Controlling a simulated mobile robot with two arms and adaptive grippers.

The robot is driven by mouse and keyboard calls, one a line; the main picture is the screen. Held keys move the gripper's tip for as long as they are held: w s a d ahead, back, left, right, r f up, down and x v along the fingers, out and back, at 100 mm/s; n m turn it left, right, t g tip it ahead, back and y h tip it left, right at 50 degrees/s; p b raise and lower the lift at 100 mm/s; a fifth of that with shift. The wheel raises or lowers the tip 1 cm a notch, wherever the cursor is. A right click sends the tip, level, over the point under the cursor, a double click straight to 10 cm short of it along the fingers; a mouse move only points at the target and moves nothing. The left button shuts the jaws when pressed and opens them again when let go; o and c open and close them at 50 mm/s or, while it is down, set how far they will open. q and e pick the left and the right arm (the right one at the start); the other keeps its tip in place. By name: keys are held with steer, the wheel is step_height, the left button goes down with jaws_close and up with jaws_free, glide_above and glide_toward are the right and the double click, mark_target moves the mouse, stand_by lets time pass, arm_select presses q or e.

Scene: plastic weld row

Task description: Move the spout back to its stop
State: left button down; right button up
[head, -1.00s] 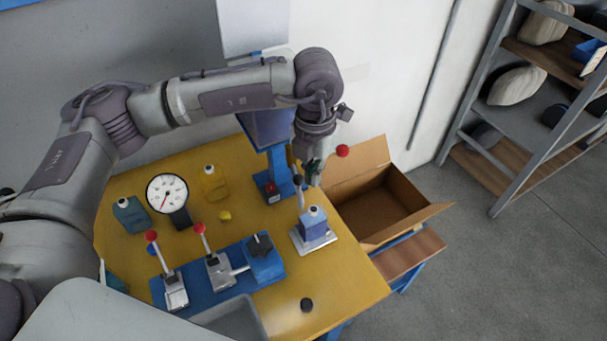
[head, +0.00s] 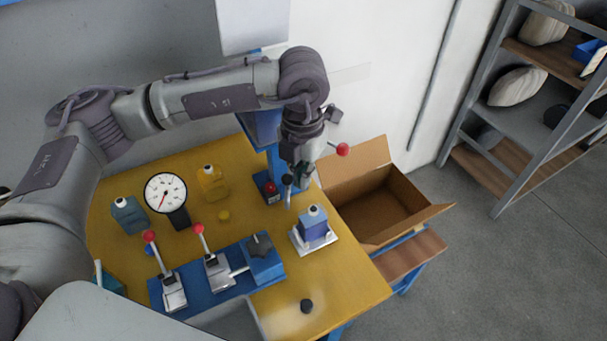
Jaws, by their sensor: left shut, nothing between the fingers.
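What looks like the spout (head: 288,188) is a small dark nozzle with a thin lower end. It hangs in front of the blue column (head: 277,165) at the back right of the yellow table. My left gripper (head: 296,172) is shut and empty, right at the spout's upper part; I cannot tell if they touch. The gripper and wrist hide the spout's upper end and its mount. I cannot make out the stop. A blue holder (head: 314,229) with a white-capped top stands on a pale plate, right of and below the spout. My right gripper is out of view.
A red-knobbed lever (head: 343,149) sticks out right of my gripper. A gauge (head: 166,194), bottles and two red-knobbed levers (head: 149,237) stand on the yellow table (head: 345,285). An open cardboard box (head: 385,205) is at the right. The table's front right is mostly clear.

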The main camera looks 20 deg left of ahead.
mark_target(289, 177)
arm_select(q)
steer(key=shift+s+a, duration=0.1)
steer(key=shift+a, duration=0.05)
steer(key=shift+s+a+b, duration=0.25)
steer(key=shift+a+b, duration=0.05)
steer(key=shift+a, duration=0.15)
stand_by(0.4)
steer(key=shift+s+a+f+b, duration=0.1)
steer(key=shift+s+a+b, duration=0.05)
steer(key=shift+a+b, duration=0.2)
steer(key=shift+a, duration=0.1)
